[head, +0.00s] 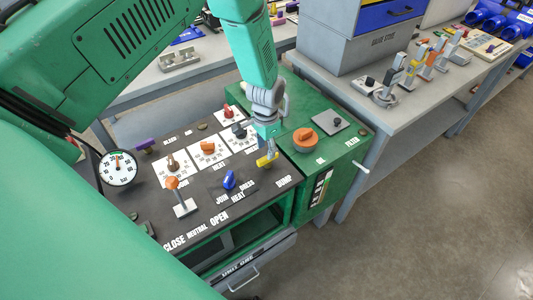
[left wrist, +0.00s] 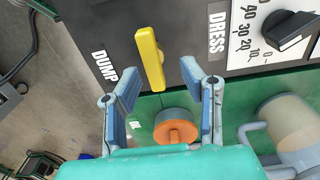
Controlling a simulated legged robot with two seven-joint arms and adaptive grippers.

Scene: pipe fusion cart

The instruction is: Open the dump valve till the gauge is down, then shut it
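The yellow dump valve handle (head: 267,160) stands at the right of the black panel, beside the DUMP label. In the left wrist view the yellow handle (left wrist: 151,58) is a long bar, with its near end between the fingertips of my left gripper (left wrist: 159,70). Gaps show on both sides, so the fingers are open and not clamped on it. In the head view my left gripper (head: 267,138) reaches down just above the handle. The round white gauge (head: 118,168), marked bar, is at the panel's left; its needle points roughly upward, but the exact reading is too small. My right gripper is out of view.
An orange-handled lever (head: 175,192) and a blue switch (head: 229,180) stand on the panel left of the handle. Several dials sit behind. An orange knob (head: 305,136) is on the green box to the right. A grey bench (head: 410,110) stands beyond, with open floor at lower right.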

